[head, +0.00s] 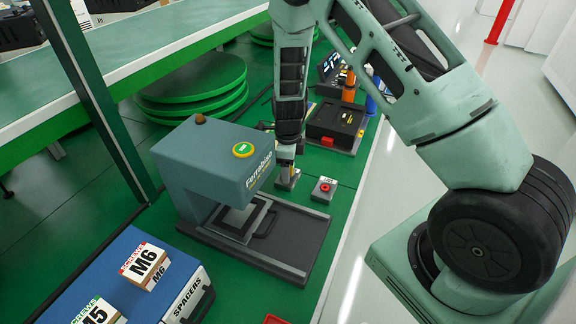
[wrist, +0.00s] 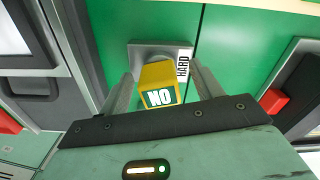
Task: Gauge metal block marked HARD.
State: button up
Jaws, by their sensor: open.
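The grey metal block (wrist: 140,52) marked HARD lies on the green surface in the wrist view, its white label (wrist: 184,63) at the right edge. A yellow piece (wrist: 157,82) lettered NO stands over it, with a silvery round part behind; I cannot tell if it rests on the block or sits in it. My gripper (wrist: 161,80) is open, with one finger on each side of the yellow piece; contact is unclear. In the head view my gripper (head: 286,157) points down just above the grey block (head: 288,181), and the arm hides part of the area.
A blue-grey machine (head: 205,160) with a yellow-green button stands close left, its dark base plate (head: 295,243) in front. A small grey box with a red button (head: 323,189) sits to the right. A black case (head: 335,122) stands behind. A blue spacers box (head: 120,270) is front left.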

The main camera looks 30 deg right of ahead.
notch_tip(320, 180, up, 17)
jog(key=shift+r, duration=0.2)
dwell(0.3)
dwell(0.8)
